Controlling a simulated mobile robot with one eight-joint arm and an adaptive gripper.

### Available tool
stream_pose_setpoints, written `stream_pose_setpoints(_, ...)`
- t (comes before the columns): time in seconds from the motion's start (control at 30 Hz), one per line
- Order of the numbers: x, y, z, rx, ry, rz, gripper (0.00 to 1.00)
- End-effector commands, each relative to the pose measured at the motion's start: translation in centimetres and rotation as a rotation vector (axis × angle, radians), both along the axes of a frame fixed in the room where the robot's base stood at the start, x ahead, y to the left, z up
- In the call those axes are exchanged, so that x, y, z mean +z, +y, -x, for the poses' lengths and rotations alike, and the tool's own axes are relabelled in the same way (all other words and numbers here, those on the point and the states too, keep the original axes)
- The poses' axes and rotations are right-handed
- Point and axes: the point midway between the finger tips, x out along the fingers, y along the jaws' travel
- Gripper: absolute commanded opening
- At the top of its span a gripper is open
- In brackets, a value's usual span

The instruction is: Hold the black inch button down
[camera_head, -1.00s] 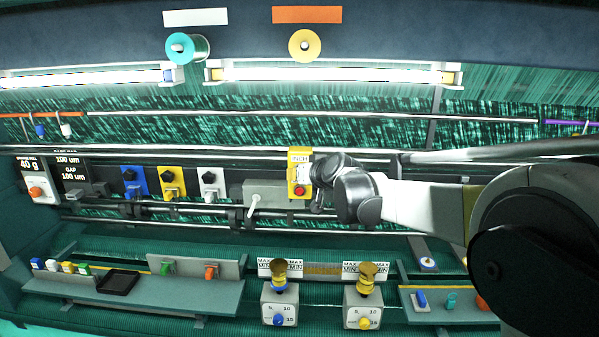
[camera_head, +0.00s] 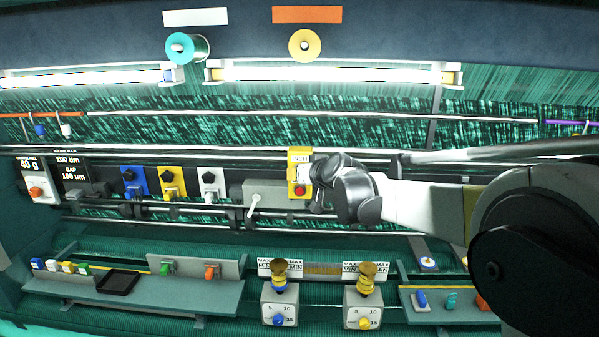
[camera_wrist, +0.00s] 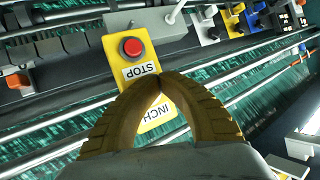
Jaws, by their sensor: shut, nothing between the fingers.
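The yellow control box (camera_head: 292,178) is mounted on the machine's rail, with an INCH label at its top and a red stop button (camera_head: 300,191) at its bottom. It also shows in the wrist view (camera_wrist: 112,50), where the red button (camera_wrist: 131,47), the STOP label (camera_wrist: 141,70) and part of the INCH label (camera_wrist: 153,116) are visible. The black inch button is hidden behind my fingers. My gripper (camera_head: 316,182) is at the right side of the box. In the wrist view my gripper (camera_wrist: 159,80) is shut and empty, its tips over the box between the two labels. Contact with the button cannot be told.
A grey box with a white lever (camera_head: 254,202) is left of the control box. Blue (camera_head: 134,183), yellow and white knob units stand farther left. Metal rails (camera_head: 330,155) run above and below. Two dial boxes (camera_head: 280,303) and shelves (camera_head: 190,290) are lower down.

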Motion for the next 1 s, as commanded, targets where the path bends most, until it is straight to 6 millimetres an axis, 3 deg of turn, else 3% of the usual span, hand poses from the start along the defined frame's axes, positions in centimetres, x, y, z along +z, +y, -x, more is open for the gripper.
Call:
stream_pose_setpoints(0.37, -0.1, 0.1, 1.7, 0.0, 0.0, 0.0, 0.0)
stream_pose_setpoints(0.73, 0.0, 0.1, 2.0, 0.0, 0.0, 0.0, 0.0)
stream_pose_setpoints(1.0, -0.1, 0.2, 4.6, 0.0, 0.0, 0.001, 0.0)
